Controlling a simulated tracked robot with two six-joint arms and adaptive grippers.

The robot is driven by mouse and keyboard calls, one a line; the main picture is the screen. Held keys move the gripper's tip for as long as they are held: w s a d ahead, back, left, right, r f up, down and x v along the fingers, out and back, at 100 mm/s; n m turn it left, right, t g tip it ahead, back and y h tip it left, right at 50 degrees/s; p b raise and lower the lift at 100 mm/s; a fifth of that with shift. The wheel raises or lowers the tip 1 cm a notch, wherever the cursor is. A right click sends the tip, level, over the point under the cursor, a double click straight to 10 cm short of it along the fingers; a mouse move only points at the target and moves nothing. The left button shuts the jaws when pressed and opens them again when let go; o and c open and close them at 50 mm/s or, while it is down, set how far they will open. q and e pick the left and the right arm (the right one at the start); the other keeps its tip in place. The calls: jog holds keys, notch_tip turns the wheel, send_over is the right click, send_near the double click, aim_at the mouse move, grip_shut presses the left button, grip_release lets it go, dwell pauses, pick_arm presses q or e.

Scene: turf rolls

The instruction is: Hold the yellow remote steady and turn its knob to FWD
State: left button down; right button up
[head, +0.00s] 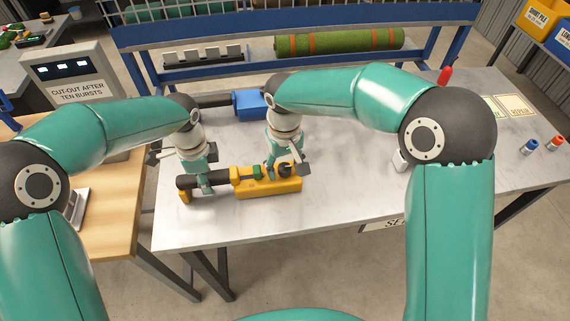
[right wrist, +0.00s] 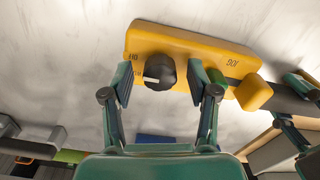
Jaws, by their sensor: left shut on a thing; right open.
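The yellow remote (head: 268,188) lies on the grey table with its dark handle (head: 220,180) to the left. My left gripper (head: 204,187) is shut on the handle; it shows partly at the right edge of the right wrist view. The black knob (right wrist: 162,70) sits on the remote's yellow face. Its white pointer line points left in the right wrist view. Labels there are upside down: one looks like JOG; those on the left are partly hidden by a finger. My right gripper (right wrist: 163,80) is open, one finger on each side of the knob, apart from it.
A blue block-like object (head: 252,103) lies behind the grippers. A green turf roll (head: 340,42) rests on a blue rack at the back. A grey box (head: 75,80) reading "CUT-OUT AFTER TEN BURSTS" stands left. The table right of the remote is largely clear.

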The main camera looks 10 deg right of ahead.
pick_arm(q)
jog(key=shift+s+f, duration=0.2)
jog(key=shift+f, duration=0.05)
pick_arm(e)
grip_shut()
jog(key=shift+n, duration=0.3)
jog(key=n, duration=0.4)
jog(key=shift+n, duration=2.1)
grip_release()
